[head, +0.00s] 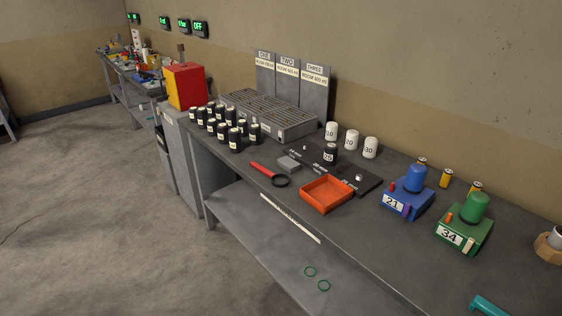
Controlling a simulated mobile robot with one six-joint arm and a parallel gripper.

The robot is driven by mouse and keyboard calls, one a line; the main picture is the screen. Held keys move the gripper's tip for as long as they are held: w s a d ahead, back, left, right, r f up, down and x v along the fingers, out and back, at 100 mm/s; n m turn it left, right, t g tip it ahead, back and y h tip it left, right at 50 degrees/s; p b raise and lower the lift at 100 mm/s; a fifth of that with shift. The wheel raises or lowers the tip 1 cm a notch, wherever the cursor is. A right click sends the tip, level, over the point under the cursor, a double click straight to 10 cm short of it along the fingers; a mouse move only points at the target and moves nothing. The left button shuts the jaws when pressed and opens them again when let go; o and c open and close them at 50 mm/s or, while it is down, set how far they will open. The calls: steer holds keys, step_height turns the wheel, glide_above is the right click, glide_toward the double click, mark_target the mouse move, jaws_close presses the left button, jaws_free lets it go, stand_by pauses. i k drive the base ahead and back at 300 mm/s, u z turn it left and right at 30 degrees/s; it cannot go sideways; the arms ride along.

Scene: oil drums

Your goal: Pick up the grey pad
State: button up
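A small light-grey block, which looks like the grey pad (289,164), lies on the dark workbench (355,232). It sits between the red-handled ring tool (268,174) and the left end of a dark marked board (345,177). An orange tray (326,193) is to its right and nearer the front edge. Nothing covers the pad. My gripper is not in view.
Several black bottles (221,132) stand left of the pad, before a slotted grey rack (268,112). White canisters (351,139) stand behind the board. A blue box (407,201) and green box (463,232) stand right. Open floor (80,220) lies left.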

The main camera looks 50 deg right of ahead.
mark_target(290, 166)
steer(key=u, duration=0.05)
steer(key=i, duration=1)
steer(key=u, duration=0.25)
